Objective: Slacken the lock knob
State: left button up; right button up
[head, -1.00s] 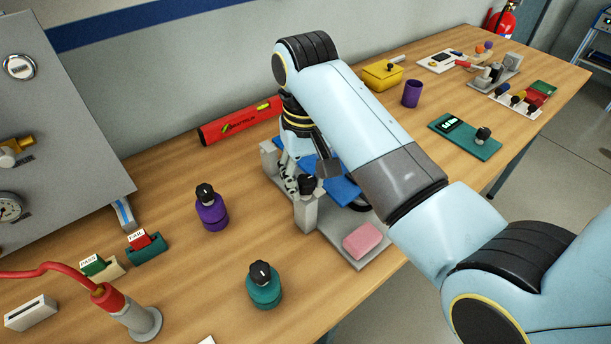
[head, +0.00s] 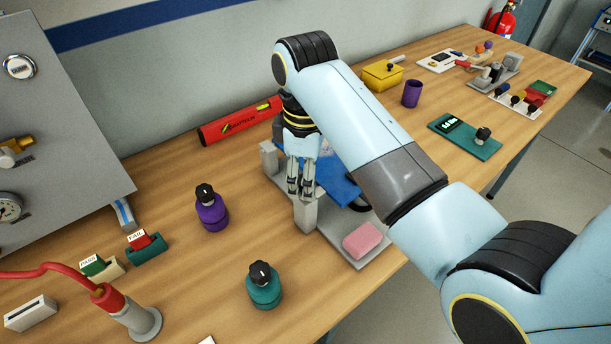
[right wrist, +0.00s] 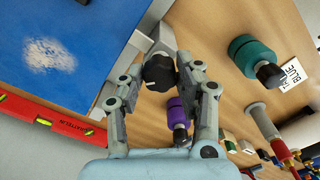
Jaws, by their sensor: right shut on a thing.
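The lock knob (right wrist: 159,72) is black with a white mark and shows between the fingertips in the right wrist view. My right gripper (right wrist: 158,76) is shut on it, one finger on each side. In the head view my right gripper (head: 302,192) points down over the top of the grey post (head: 306,215), and its fingers hide the knob. The post stands on a grey fixture base (head: 372,258) beside a blue panel (head: 340,185). The blue panel (right wrist: 60,60) also shows in the right wrist view, with a pale worn patch. My left gripper is not in view.
A pink block (head: 362,241) lies on the base's front corner. A purple bottle (head: 211,210) and a teal bottle (head: 264,287) with black knobbed tops stand to the left. A red level (head: 240,124) lies behind. Bare tabletop lies left of the fixture.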

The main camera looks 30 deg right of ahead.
jog(key=n, duration=0.4)
jog(key=shift+n, duration=2.2)
jog(key=o, duration=1.1)
jog(key=shift+o, duration=0.2)
jog(key=shift+r, duration=0.1)
notch_tip(320, 180, up, 7)
jog(key=shift+r, duration=0.1)
